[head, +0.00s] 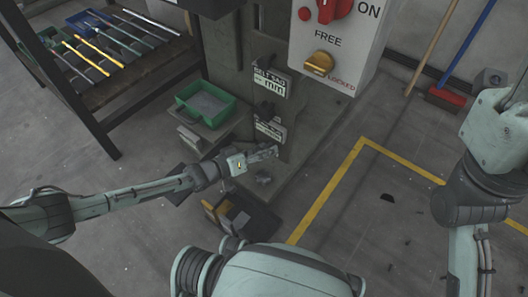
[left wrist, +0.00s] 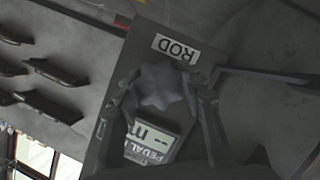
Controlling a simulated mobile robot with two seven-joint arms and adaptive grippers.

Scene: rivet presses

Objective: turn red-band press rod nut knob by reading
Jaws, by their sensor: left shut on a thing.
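A grey star-shaped knob (left wrist: 162,85) sits on the press panel beside a label reading ROD (left wrist: 176,48). My left gripper (left wrist: 160,98) has its fingers on both sides of this knob and is shut on it. In the head view the left gripper (head: 262,155) reaches the lower front of the press (head: 228,50), and the knob it holds is hard to make out there. A label starting PEDAL (left wrist: 150,142) is partly covered in the left wrist view.
A tool rack (head: 110,50) stands far left. Yellow-lined floor lies right.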

